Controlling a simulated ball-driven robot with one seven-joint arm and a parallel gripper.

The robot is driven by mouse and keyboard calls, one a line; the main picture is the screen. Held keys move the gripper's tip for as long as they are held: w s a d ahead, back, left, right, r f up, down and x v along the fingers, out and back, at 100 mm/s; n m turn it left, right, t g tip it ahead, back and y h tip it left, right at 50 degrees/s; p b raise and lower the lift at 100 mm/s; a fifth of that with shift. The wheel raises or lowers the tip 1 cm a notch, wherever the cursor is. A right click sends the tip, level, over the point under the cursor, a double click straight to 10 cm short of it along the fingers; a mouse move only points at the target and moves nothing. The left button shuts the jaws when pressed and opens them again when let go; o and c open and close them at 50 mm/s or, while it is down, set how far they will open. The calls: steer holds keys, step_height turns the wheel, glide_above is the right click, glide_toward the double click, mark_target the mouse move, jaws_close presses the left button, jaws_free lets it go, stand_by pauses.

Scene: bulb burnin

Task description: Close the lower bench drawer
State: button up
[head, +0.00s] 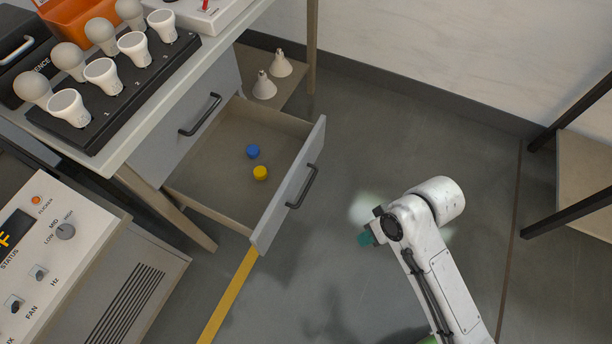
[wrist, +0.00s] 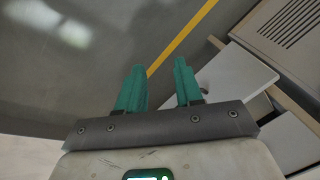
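The lower bench drawer (head: 222,178) is pulled well out from the bench. Its grey front panel (head: 281,205) carries a dark bar handle (head: 303,187) and faces my arm. A blue cap (head: 253,151) and a yellow cap (head: 260,173) lie inside. My gripper (head: 364,239) is to the right of the drawer front, apart from it. In the wrist view the two teal fingers (wrist: 159,80) are spread with nothing between them. The drawer front (wrist: 238,80) shows there behind and right of the right finger, which partly covers the handle.
The upper drawer (head: 190,125) is shut. The bench top holds a black rack (head: 125,100) with several bulbs. Two white cones (head: 272,76) rest on a lower shelf. A control box (head: 65,255) stands at left, a black-framed shelf (head: 585,170) at right. The floor between is clear.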

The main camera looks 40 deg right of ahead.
steer(key=w+f+y+b, duration=0.1)
steer(key=f, duration=0.1)
steer(key=w+f+m+t+y+b, duration=0.1)
steer(key=f, duration=0.1)
steer(key=w+f+m+t+y+b, duration=0.1)
steer(key=f+b, duration=0.1)
steer(key=shift+w+a, duration=0.2)
steer(key=shift+w, duration=0.2)
steer(key=shift+c, duration=1.4)
steer(key=w+m+t+b, duration=0.1)
steer(key=w+f+t+y+b, duration=0.1)
steer(key=w+d+m+t+y+b, duration=0.1)
steer(key=shift+w+f+m+t+b, duration=0.3)
steer(key=shift+w+f+b, duration=0.05)
steer(key=shift+b, duration=0.05)
steer(key=c, duration=0.3)
steer(key=w+d+m+t+b, duration=0.1)
steer(key=w+t+y+b, duration=0.1)
steer(key=w+d+m+t+b, duration=0.1)
steer(key=shift+d+r+m+t+y, duration=0.25)
steer(key=shift+d+m+t+y, duration=0.05)
jaws_close()
steer(key=m+t+b, duration=0.3)
steer(key=t, duration=0.1)
glide_toward(302, 162)
steer(key=b+x, duration=0.2)
steer(key=x, duration=0.5)
steer(key=shift+b, duration=0.4)
